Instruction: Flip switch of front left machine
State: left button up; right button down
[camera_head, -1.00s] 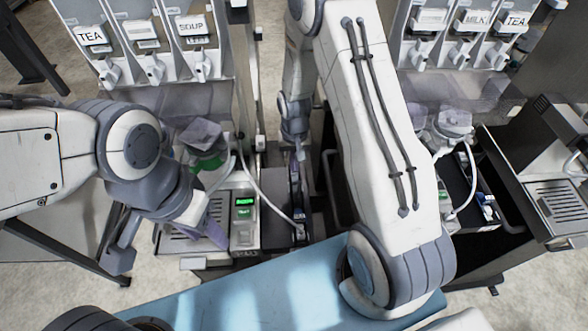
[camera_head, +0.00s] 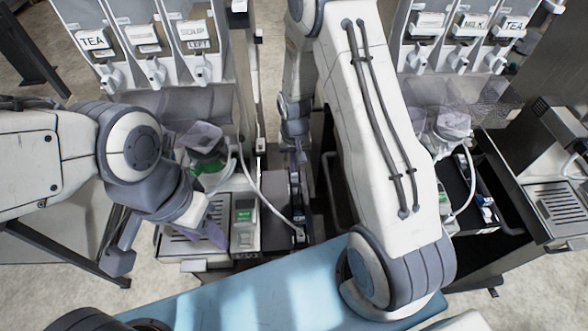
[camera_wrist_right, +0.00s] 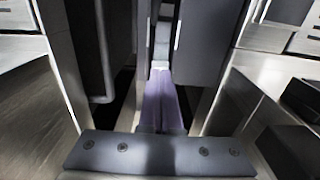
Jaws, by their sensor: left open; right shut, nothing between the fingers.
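The front left machine is the low unit with a metal drip grille and a small panel (camera_head: 243,215) with a green display, in the left of the head view. I cannot make out its switch. My left gripper (camera_head: 214,234) is open and pointed down over the grille, just left of the panel; its arm hides part of the machine. My right gripper (camera_head: 297,165) reaches down behind the panel, to its right, above a dark narrow unit. In the right wrist view its purple fingers (camera_wrist_right: 161,100) are shut together and empty.
Dispensers with labels, one reading TEA (camera_head: 93,40), stand at the back left; others, including MILK (camera_head: 472,21), stand at the back right. A pale hose (camera_head: 262,195) runs beside the panel. Another machine with a grille (camera_head: 562,203) is at the far right. A blue surface (camera_head: 240,288) lies in front.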

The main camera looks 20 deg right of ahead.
notch_tip(320, 180, up, 6)
jog(key=p, duration=0.3)
jog(key=shift+f+p, duration=0.25)
jog(key=shift+p, duration=0.15)
dwell(0.3)
